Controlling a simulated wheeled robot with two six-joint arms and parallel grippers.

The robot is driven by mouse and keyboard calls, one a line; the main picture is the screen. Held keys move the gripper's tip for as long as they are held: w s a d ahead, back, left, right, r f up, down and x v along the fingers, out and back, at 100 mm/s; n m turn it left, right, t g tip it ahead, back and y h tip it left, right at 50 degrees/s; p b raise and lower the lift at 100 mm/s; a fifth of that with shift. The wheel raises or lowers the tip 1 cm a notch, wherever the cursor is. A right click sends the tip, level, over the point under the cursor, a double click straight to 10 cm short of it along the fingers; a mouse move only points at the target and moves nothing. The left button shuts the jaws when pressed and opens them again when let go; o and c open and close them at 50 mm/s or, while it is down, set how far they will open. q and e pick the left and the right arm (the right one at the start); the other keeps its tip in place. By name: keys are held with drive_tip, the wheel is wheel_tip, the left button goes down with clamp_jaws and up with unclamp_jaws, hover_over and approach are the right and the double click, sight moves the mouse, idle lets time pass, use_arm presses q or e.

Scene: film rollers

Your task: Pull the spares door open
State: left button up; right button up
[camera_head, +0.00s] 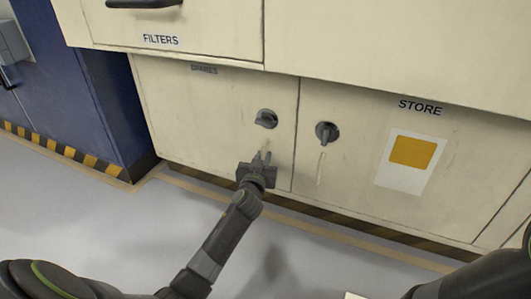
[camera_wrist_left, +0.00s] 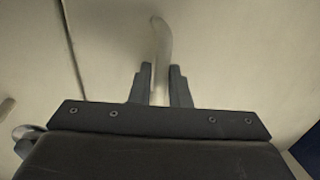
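The spares door (camera_head: 205,110) is the cream left-hand door under the drawers. It looks flush with the cabinet front. A round grey latch (camera_head: 266,118) with its lever pointing left sits near its right edge. Below the latch, my left gripper (camera_head: 262,158) is at the door's pale upright handle. In the left wrist view, the curved handle (camera_wrist_left: 161,45) runs between the two fingers of my left gripper (camera_wrist_left: 160,88), which lie close against both its sides. Of my right arm, only a part shows at the lower right; its gripper is out of view.
The store door (camera_head: 350,190) stands to the right, with its own latch (camera_head: 326,132), pale handle (camera_head: 320,168) and yellow-and-white label (camera_head: 412,152). The filters drawer (camera_head: 200,30) is above. A blue cabinet (camera_head: 75,95) stands left. The grey floor in front is clear.

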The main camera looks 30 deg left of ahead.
use_arm(q)
clamp_jaws()
idle(0.3)
